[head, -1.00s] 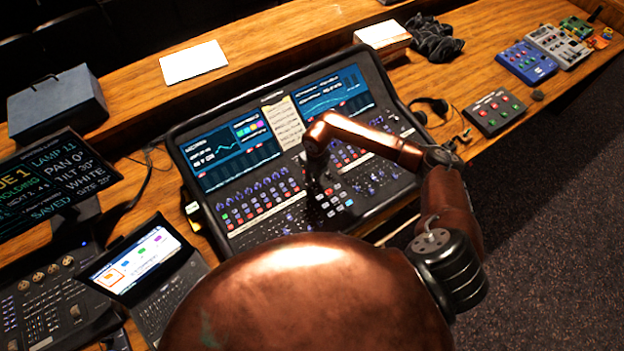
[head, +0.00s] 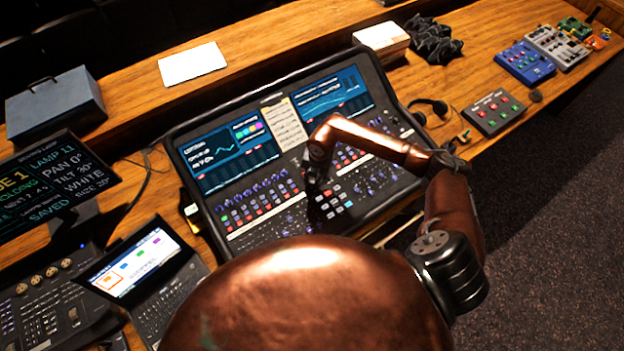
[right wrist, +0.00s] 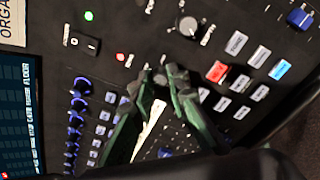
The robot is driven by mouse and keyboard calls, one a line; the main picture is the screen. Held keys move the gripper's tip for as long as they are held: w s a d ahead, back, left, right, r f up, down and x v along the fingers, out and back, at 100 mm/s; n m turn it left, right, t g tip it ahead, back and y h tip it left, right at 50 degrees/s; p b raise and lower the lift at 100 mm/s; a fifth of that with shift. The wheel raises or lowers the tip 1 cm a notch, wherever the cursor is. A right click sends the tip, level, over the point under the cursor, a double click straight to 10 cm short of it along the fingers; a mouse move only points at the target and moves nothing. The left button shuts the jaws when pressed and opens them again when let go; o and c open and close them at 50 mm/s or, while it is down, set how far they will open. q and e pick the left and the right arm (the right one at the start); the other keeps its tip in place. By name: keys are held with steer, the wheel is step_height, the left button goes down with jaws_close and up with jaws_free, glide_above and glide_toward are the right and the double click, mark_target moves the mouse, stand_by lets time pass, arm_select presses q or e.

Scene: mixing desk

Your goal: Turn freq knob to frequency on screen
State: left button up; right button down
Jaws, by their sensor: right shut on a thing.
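The mixing desk (head: 236,243) stands on the wooden counter with its screens lit. Its left screen (head: 228,153) shows a curve and text too small to read. My right gripper (head: 314,205) reaches down to the middle of the control panel, mostly dark against it. In the right wrist view my right gripper (right wrist: 158,77) has its green fingers closed in on a small dark knob (right wrist: 160,79), whose label I cannot read, so I cannot confirm it as the freq knob. My left gripper is not in view.
A larger grey knob (right wrist: 188,27), a red button (right wrist: 216,71) and a row of blue-ringed knobs (right wrist: 77,104) lie close to the fingers. A laptop (head: 140,262) stands left of the desk. Headphones (head: 432,108) lie to its right.

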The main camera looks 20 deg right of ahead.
steer(key=m+p, duration=0.1)
steer(key=m, duration=0.3)
steer(key=shift+r+m, duration=0.1)
steer(key=shift+m, duration=0.2)
steer(key=shift+m+t+p, duration=0.3)
steer(key=shift+m+p, duration=0.2)
steer(key=shift+m, duration=1.4)
steer(key=c, duration=1.8)
jaws_free()
steer(key=shift+s, duration=0.1)
steer(key=shift+c, duration=0.2)
steer(key=shift+r, duration=0.1)
step_height(320, 180, up, 12)
steer(key=s, duration=0.1)
steer(key=shift+s+d+f, duration=0.25)
steer(key=shift+s+d, duration=0.1)
steer(key=shift+d, duration=0.1)
